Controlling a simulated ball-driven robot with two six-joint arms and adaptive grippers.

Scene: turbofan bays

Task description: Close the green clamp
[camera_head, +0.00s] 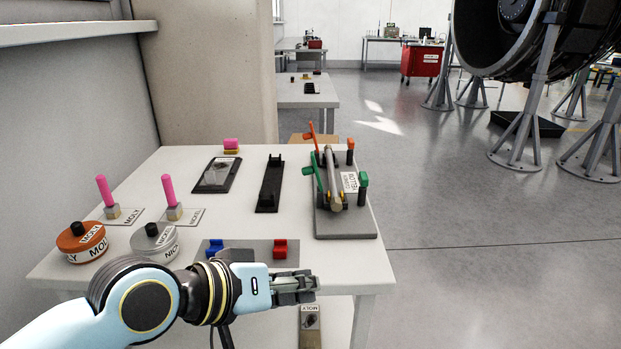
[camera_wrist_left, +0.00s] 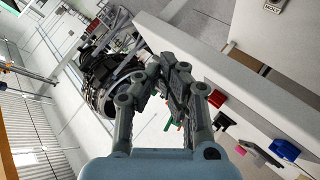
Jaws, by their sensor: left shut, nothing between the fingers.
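The clamp fixture (camera_head: 345,229) is a grey plate at the right end of the white table in the head view. Its green clamp has a green handle (camera_head: 309,171) standing up, leaning left, and a green-topped post (camera_head: 362,180) at the right. An orange handle (camera_head: 313,133) and an orange-topped post (camera_head: 350,145) stand behind it. A grey bar lies along the fixture. My left gripper (camera_head: 316,284) is shut and empty, in front of the table's front edge and nearer than the fixture, apart from it. Its fingers also show in the left wrist view (camera_wrist_left: 168,66). My right gripper is not in view.
A grey holder with blue (camera_head: 215,248) and red (camera_head: 280,249) blocks lies just behind my left gripper. Tins (camera_head: 82,242), pink pegs (camera_head: 105,190) and a black stand (camera_head: 269,184) occupy the table. Open floor lies right of the table.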

